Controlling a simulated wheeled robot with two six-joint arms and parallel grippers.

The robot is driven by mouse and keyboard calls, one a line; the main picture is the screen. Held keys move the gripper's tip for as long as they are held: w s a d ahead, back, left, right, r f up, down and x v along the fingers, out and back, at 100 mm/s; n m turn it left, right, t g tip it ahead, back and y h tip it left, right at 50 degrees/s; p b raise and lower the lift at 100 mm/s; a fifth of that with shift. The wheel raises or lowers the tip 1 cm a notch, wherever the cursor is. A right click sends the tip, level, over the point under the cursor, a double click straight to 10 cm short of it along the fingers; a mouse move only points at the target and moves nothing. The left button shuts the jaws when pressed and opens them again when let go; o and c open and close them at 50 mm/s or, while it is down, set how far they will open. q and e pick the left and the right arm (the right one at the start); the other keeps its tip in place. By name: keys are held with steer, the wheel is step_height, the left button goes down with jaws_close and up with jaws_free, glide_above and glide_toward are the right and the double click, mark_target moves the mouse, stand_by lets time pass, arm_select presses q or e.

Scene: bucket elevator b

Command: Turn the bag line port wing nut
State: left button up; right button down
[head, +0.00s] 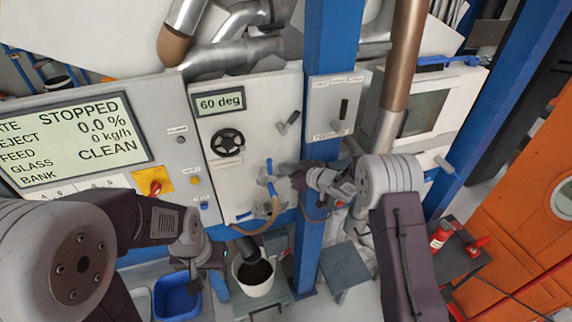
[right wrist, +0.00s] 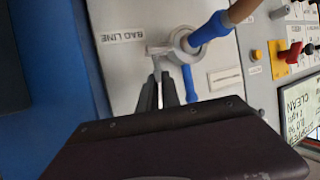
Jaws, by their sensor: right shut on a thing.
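The bag line port (right wrist: 186,42) is a pale ring on the white panel, beside the label "BAG LINE" (right wrist: 123,37). Its grey wing nut (right wrist: 158,49) sticks out toward the label in the right wrist view. My right gripper (right wrist: 160,76) is shut on the wing nut at its fingertips. A blue-cuffed tan hose (head: 265,222) hangs there. My left gripper (head: 197,280) is low at left, above the blue bin, away from the port; its finger opening is unclear.
A blue bin (head: 178,300) and a white bucket (head: 253,284) stand below the panel. A blue post (head: 327,80) rises right of the panel.

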steer(key=shift+w+d+r+n+g+y+p, duration=0.1)
steer(key=shift+w+n+g+y+p, duration=0.05)
steer(key=shift+n+g+y+p, duration=0.5)
steer(key=shift+w+d+r+n+g+y+p, duration=0.1)
steer(key=shift+n+g+y+p, duration=0.45)
steer(key=shift+n, duration=0.2)
steer(key=c, duration=1.6)
jaws_free()
steer(key=shift+f, duration=0.1)
steer(key=shift+o, duration=0.2)
steer(key=shift+s, duration=0.1)
